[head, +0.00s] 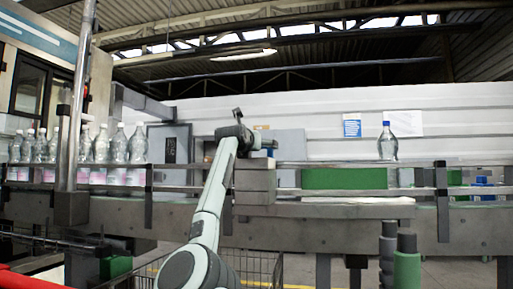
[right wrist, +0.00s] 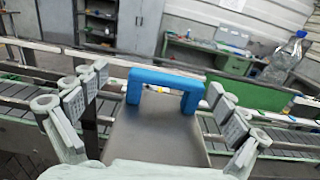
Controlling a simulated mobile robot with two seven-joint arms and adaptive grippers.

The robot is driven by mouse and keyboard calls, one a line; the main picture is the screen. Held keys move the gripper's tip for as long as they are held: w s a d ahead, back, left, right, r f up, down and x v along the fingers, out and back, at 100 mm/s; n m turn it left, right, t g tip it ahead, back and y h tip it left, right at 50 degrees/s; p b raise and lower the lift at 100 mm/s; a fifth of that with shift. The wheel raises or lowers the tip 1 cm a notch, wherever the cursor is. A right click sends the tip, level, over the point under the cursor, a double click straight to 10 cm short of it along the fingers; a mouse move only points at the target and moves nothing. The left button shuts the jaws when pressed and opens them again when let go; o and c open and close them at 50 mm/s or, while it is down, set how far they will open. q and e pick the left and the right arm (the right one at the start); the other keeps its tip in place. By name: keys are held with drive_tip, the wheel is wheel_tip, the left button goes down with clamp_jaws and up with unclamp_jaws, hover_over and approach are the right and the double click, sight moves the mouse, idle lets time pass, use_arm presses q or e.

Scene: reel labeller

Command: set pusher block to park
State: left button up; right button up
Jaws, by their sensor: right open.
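The pusher block is a grey block (head: 255,181) on the conveyor line, at the middle of the head view. In the right wrist view its flat grey top (right wrist: 155,138) carries a blue U-shaped handle (right wrist: 163,79). My right gripper (right wrist: 158,84) is open, with one finger on each side of the handle and a gap on both sides. In the head view my right arm reaches up to the block, and its gripper (head: 261,142) is small and partly hidden. No park marking can be made out. My left gripper is not in view.
Rails (head: 440,200) run along the conveyor. Several clear bottles (head: 120,148) stand at the left, and one blue-capped bottle (head: 387,145) stands at the right. A green panel (head: 345,178) is right of the block. A wire basket (head: 255,268) is below the conveyor.

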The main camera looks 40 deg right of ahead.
drive_tip(key=shift+d, duration=0.2)
drive_tip(key=shift+s, duration=0.1)
drive_tip(key=v, duration=1.2)
